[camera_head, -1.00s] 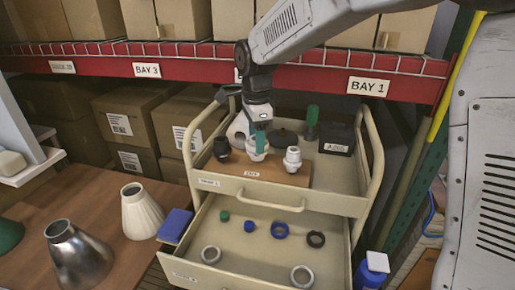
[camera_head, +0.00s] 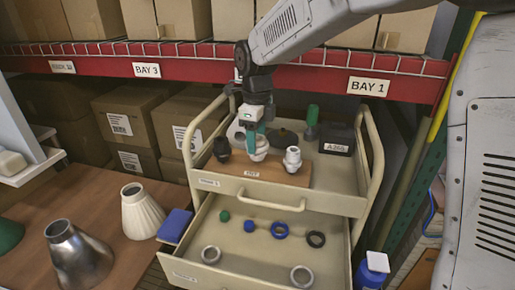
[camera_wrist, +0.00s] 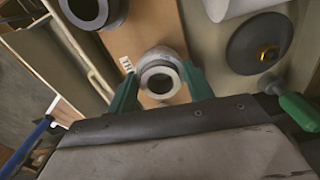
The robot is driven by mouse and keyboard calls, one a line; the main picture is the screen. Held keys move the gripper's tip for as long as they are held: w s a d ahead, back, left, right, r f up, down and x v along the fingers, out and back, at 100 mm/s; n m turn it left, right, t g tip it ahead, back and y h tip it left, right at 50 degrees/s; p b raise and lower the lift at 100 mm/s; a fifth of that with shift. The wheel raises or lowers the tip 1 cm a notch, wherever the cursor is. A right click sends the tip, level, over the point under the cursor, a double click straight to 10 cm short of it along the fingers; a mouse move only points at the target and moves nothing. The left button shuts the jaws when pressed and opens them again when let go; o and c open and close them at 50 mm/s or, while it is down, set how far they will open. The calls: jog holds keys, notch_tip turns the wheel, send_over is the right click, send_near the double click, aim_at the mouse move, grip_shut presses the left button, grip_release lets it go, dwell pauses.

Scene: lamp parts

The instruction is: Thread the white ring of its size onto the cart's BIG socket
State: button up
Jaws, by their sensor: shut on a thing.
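My gripper (camera_head: 261,142) is at the middle white fitting (camera_head: 259,153) on the wooden board of the cart's top tray. In the wrist view, the green fingers (camera_wrist: 161,88) close on both sides of a pale ring-shaped piece (camera_wrist: 160,66) with a dark hole. It looks seated around or on the middle socket; I cannot tell where ring and socket divide, or how far down the ring sits. A black socket (camera_head: 222,149) stands to the left and a slimmer white socket (camera_head: 292,158) to the right. Two pale rings, left (camera_head: 202,254) and right (camera_head: 293,276), lie in the open drawer.
The drawer (camera_head: 250,262) also holds a green cap (camera_head: 224,215), blue rings (camera_head: 279,230) and a black ring (camera_head: 316,239). Behind the board are a dark disc (camera_head: 284,137), a green-handled tool (camera_head: 312,117) and a black box (camera_head: 337,139). Cart rails (camera_head: 374,160) flank the tray.

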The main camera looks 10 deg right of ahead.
jog(key=shift+s+f, duration=0.15)
jog(key=shift+f, duration=0.1)
jog(key=m, duration=0.6)
jog(key=shift+m, duration=0.4)
jog(key=o, duration=1)
jog(key=shift+r, duration=0.1)
jog(key=shift+n, duration=0.7)
jog(key=n, duration=0.5)
jog(key=shift+n, duration=0.3)
jog(key=n, duration=0.6)
jog(key=shift+n, duration=0.4)
